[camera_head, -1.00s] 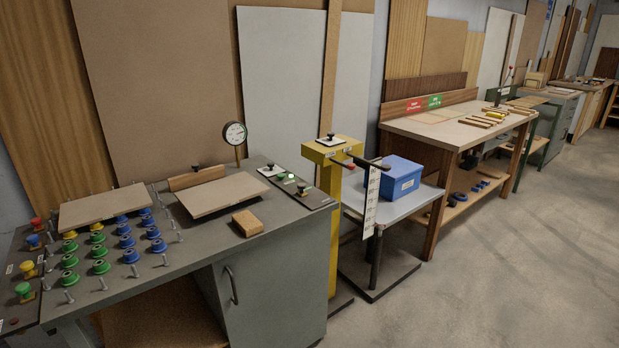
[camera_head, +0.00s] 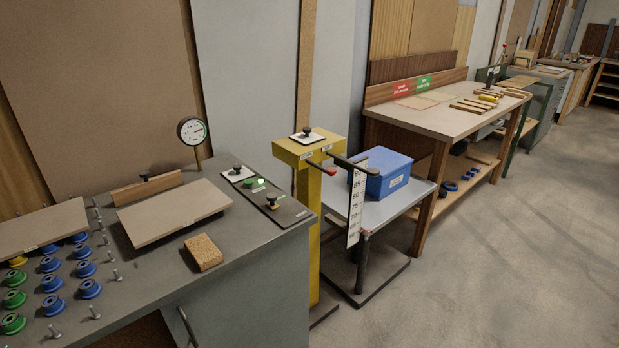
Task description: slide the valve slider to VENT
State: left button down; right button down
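A dark control strip (camera_head: 290,211) lies along the right end of the grey press bench. On it are a white plate with a black knob (camera_head: 238,171), a lit green lamp (camera_head: 261,182) and a small dark-and-brass knob (camera_head: 272,201). Another white plate with a black knob (camera_head: 307,132) sits on top of the yellow post (camera_head: 310,155). I cannot tell which of these knobs is the valve slider, and no VENT label is readable. Neither of my grippers is in view.
The bench carries a round gauge (camera_head: 191,131), a tan board (camera_head: 172,213), a cork-coloured block (camera_head: 203,252) and several blue and green knobs. A blue bin (camera_head: 382,173) stands on a grey cart (camera_head: 398,204). Open floor (camera_head: 480,280) lies at the right.

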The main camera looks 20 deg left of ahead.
aim_at(272, 197)
jog(key=u, duration=0.25)
jog(key=i, duration=1.05)
jog(key=u, duration=0.65)
